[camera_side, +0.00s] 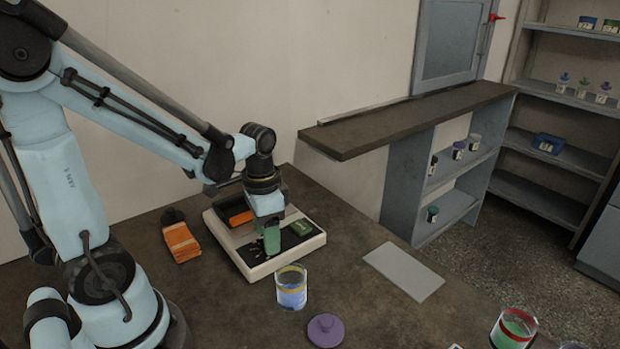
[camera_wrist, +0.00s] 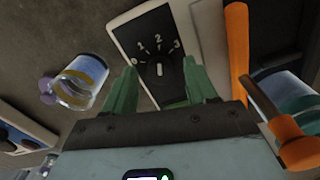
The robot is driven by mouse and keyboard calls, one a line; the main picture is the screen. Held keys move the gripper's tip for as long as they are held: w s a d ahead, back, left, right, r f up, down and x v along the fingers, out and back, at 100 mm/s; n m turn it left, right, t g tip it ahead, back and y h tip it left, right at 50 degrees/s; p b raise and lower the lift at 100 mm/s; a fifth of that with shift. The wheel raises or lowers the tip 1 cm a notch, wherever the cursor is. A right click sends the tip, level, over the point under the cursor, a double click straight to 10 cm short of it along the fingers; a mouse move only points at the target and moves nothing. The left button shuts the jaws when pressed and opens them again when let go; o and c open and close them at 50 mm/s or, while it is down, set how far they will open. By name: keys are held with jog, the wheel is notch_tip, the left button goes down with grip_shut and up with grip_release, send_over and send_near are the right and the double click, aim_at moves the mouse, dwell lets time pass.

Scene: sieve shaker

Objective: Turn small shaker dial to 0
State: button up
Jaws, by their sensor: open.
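The cream shaker (camera_side: 248,262) stands on the brown table. In the side view my gripper (camera_side: 271,240) points down over the shaker's front and hides the dial.
An orange block (camera_side: 181,243) lies left of the shaker. A blue-filled glass jar (camera_side: 291,288) and a purple lid (camera_side: 325,330) are in front. A grey sheet (camera_side: 403,271) lies to the right. A red-rimmed jar (camera_side: 513,331) stands further right.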

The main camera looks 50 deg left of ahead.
jog(key=shift+c, duration=0.5)
jog(key=c, duration=1)
jog(key=shift+o, duration=0.2)
jog(key=shift+n, duration=0.3)
jog(key=n, duration=0.3)
jog(key=shift+n, duration=0.3)
jog(key=n, duration=0.3)
jog(key=shift+n, duration=0.3)
jog(key=n, duration=0.4)
jog(key=shift+n, duration=2.1)
